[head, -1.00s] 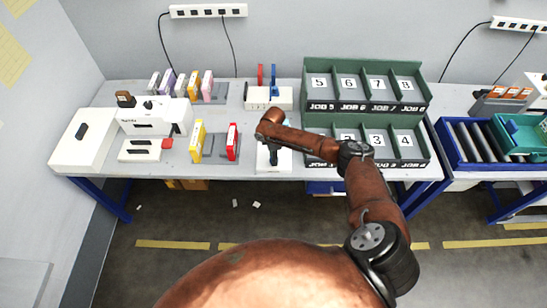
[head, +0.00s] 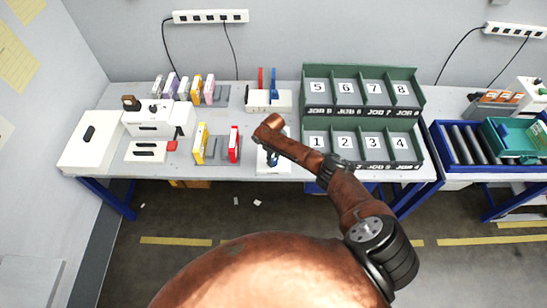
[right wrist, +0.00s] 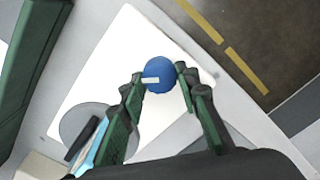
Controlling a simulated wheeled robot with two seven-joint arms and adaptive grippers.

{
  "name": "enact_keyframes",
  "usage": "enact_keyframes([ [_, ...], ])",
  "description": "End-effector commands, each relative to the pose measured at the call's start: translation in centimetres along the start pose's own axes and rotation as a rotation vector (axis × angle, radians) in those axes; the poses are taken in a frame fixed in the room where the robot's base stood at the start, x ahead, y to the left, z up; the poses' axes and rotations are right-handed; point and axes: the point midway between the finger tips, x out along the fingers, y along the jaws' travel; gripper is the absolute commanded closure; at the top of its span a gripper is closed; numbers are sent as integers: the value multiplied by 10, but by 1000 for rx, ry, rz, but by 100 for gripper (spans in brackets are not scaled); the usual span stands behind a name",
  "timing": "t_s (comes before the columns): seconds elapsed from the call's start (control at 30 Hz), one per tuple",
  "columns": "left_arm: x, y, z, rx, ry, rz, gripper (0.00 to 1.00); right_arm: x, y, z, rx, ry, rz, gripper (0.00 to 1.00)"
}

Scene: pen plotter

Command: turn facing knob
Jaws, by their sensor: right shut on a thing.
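A round blue knob (right wrist: 159,74) with a white mark across it shows in the right wrist view. It stands on a white panel (right wrist: 115,55). My right gripper (right wrist: 160,80) is shut on the knob, one green-padded finger on each side. In the head view my right gripper (head: 271,158) points down at the white unit (head: 278,168) at the table's front edge. The knob cannot be made out there, as my arm covers much of the unit. My left gripper is in neither view.
Green bins (head: 362,164) numbered 1 to 8 stand just right of my arm. A red-and-white cartridge (head: 234,145) and a yellow one (head: 200,143) stand left of the unit. Behind is a white holder (head: 268,102) with red and blue pens.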

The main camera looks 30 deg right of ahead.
Motion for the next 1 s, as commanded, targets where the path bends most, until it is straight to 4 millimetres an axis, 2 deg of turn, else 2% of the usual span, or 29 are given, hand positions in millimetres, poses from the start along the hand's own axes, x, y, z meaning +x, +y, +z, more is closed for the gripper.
enact_keyframes([
  [0.2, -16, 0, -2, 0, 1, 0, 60, -3, -1, 0, 206, 0, -2, 95],
  [0.6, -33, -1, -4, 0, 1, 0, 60, -2, 1, 0, 556, 1, -1, 95],
  [1.0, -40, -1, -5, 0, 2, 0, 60, -1, 2, 0, 752, 1, 1, 95],
])
